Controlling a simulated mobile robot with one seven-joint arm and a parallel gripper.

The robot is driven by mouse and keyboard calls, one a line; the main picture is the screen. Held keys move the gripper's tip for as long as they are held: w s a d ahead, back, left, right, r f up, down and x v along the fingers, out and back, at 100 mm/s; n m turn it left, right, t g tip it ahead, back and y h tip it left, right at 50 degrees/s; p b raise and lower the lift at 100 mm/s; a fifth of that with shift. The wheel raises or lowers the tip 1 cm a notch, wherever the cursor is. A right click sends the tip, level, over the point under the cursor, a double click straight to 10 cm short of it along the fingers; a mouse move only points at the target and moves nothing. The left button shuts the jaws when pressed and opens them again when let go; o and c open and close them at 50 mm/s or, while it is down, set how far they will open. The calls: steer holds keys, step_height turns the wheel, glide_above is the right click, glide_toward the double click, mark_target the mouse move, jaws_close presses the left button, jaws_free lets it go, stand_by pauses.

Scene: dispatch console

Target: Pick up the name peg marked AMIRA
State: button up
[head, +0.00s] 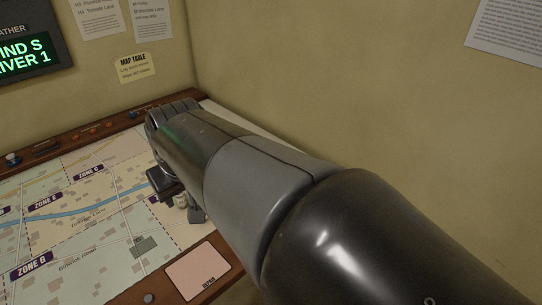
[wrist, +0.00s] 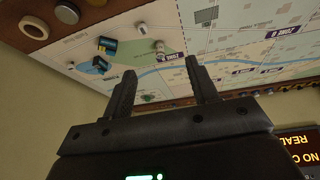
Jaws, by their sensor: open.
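No readable AMIRA marking shows in either view. In the wrist view several small pieces stand on the map: a dark cylinder with a pale band (wrist: 107,45), a pale peg (wrist: 160,48), a blue piece (wrist: 100,63) and a small whitish piece (wrist: 142,28). I cannot tell which is the AMIRA peg. My gripper (wrist: 163,80) is open, and nothing is held between its fingers. In the head view my arm hides most of the gripper; a small pale piece (head: 181,201) shows beside its dark parts.
The map table (head: 95,235) has a wooden rim with small knobs and a pale card (head: 198,271) at its front edge. Walls stand behind and to the right. A lit sign (head: 27,52) hangs at the upper left. The left map area is clear.

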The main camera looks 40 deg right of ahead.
steer(key=w+d+f+m+g, duration=0.1)
steer(key=w+d+f, duration=0.1)
steer(key=w+d, duration=0.65)
steer(key=w+d+f+m, duration=0.1)
steer(key=w+d+f, duration=0.1)
steer(key=w+d, duration=0.65)
steer(key=d+f+m, duration=0.1)
steer(key=d+f, duration=0.3)
steer(key=d, duration=0.5)
steer(key=d+f, duration=0.4)
steer(key=d, duration=0.4)
steer(key=d+f+m, duration=0.1)
steer(key=d+f, duration=0.3)
steer(key=d, duration=0.5)
steer(key=shift+g, duration=0.4)
steer(key=x, duration=0.4)
steer(key=shift+s+f, duration=0.1)
steer(key=shift+f, duration=0.35)
steer(key=x, duration=0.4)
steer(key=shift+w+d+f, duration=0.25)
steer(key=shift+d+f, duration=0.05)
